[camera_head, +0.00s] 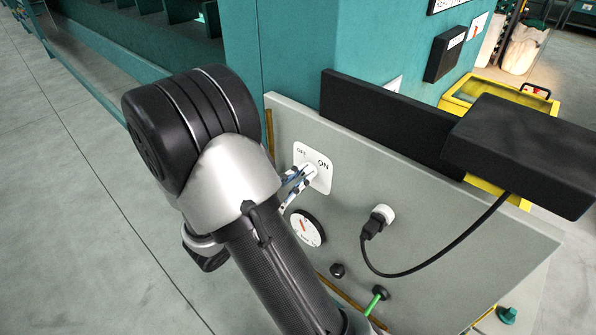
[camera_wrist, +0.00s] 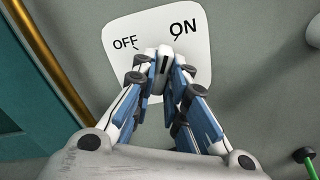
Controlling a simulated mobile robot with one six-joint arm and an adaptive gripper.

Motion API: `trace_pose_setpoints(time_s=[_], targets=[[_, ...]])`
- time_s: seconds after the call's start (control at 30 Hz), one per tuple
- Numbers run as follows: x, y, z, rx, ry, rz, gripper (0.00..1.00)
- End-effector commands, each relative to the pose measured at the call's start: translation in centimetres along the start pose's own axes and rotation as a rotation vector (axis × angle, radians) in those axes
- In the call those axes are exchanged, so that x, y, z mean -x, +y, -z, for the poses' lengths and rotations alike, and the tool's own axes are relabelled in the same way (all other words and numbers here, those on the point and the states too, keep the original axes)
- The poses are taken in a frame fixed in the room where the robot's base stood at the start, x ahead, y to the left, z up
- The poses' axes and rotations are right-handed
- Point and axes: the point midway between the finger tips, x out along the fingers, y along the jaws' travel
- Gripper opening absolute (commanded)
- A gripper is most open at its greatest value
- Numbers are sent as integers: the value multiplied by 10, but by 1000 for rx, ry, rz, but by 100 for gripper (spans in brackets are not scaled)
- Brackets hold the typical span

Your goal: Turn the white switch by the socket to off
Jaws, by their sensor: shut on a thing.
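The white switch (camera_head: 310,170) sits on a white plate (camera_head: 324,179) marked OFF at left and ON at right, on a grey panel. In the wrist view the plate (camera_wrist: 197,62) fills the upper middle, with both labels readable. My gripper (camera_wrist: 164,64) is shut on the switch lever, its fingertips pressed in at the plate's middle below the labels. The fingers hide most of the lever, so its exact angle is hard to tell. The round white socket (camera_head: 385,212) is right of and below the plate, with a black plug (camera_head: 372,228) in it.
A round gauge (camera_head: 306,228) lies just below the switch. A black cable (camera_head: 440,258) runs from the plug up to a black box (camera_head: 525,150) at right. A green lever (camera_head: 374,302) sticks out lower down. A teal cabinet (camera_head: 290,50) stands behind the panel.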

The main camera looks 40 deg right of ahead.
Motion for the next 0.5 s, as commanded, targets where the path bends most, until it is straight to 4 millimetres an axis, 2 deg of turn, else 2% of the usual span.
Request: trace_pose_setpoints(time_s=[0.5], targets=[[0, 0, -4, 496, 1, 1, 0]])
